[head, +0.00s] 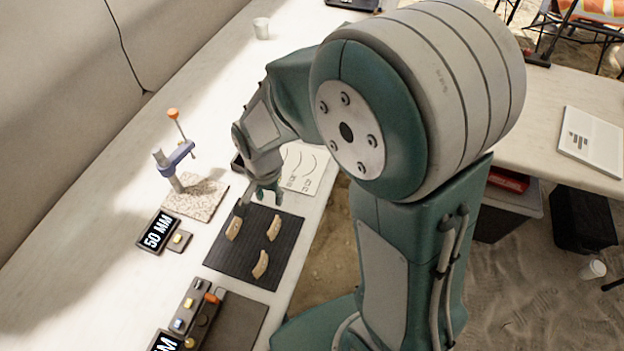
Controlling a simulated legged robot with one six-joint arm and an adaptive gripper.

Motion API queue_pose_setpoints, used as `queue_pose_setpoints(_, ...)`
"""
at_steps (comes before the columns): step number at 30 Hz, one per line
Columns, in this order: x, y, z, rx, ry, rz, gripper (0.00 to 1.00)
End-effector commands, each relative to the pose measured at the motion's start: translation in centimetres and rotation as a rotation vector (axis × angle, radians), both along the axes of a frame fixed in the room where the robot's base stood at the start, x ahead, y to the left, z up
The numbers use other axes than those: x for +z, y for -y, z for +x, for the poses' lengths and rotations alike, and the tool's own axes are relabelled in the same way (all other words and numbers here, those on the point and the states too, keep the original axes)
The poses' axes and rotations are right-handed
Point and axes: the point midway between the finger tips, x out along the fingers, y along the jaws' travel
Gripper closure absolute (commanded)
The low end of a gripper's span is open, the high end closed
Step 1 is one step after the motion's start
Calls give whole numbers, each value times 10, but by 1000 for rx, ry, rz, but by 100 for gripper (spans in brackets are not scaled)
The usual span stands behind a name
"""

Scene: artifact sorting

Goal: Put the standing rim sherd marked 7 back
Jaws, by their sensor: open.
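Several tan, curved sherds lie on a black ribbed mat (225,262) near the table's edge: a left sherd (233,229), a right sherd (274,228) and a front sherd (260,265). The number 7 is too small to read on any of them, and I cannot tell which one is the rim sherd or whether any stands upright. My gripper (259,203) is open over the back of the mat, its left finger close to the left sherd. I cannot tell whether they touch. Nothing shows between the fingers.
A stand with an orange knob (173,113) rises from a speckled base (196,197) left of the mat. A dark tray (236,322) is in front. Drawn paper (306,170) lies behind.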

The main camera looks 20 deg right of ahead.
Motion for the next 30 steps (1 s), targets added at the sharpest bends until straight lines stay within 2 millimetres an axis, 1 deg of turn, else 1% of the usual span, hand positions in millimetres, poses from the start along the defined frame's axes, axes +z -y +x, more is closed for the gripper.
queue_pose_setpoints(1,13,5,0,17,25,6,54)
queue_pose_setpoints(2,20,8,-1,33,38,9,54)
queue_pose_setpoints(6,63,28,-12,135,118,15,54)
queue_pose_setpoints(8,80,36,-19,180,151,13,54)
queue_pose_setpoints(9,91,42,-23,210,175,10,54)
queue_pose_setpoints(15,137,67,-54,357,286,-25,54)
queue_pose_setpoints(18,156,79,-71,430,340,-55,54)
queue_pose_setpoints(22,176,91,-96,521,404,-102,54)
queue_pose_setpoints(24,183,96,-106,562,431,-126,54)
queue_pose_setpoints(27,189,100,-117,604,453,-152,54)
queue_pose_setpoints(30,191,102,-122,623,461,-165,54)
